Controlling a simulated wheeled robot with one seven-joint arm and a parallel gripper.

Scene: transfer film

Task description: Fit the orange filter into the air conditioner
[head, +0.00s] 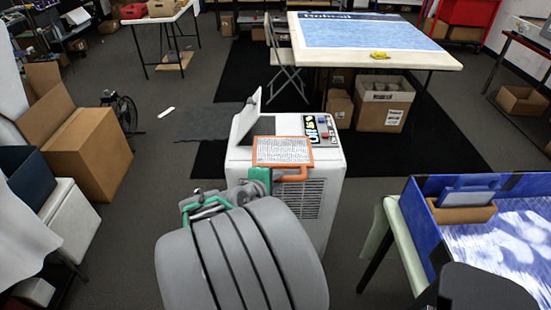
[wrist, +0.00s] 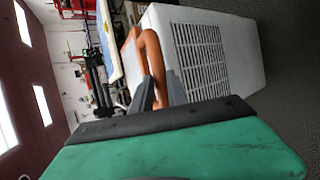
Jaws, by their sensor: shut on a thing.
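The white air conditioner (head: 325,208) stands upright on the floor in the middle of the head view. A flap (head: 247,117) stands raised at its top left, beside a dark opening. The orange filter (head: 284,150), with a pale mesh face and orange frame, shows over the near top edge of the unit; I cannot tell whether it touches. My gripper (wrist: 160,95) is shut on the filter's orange handle (wrist: 150,55) in the wrist view. The air conditioner's grille (wrist: 203,55) lies just right of the handle there. My arm hides the unit's lower left in the head view.
A control panel (head: 319,131) is on the unit's top right. A white table (head: 440,60) stands behind, with boxes (head: 384,103) under it. A blue-sided bin (head: 430,220) on a table is at right. Cardboard boxes (head: 100,155) stand at left.

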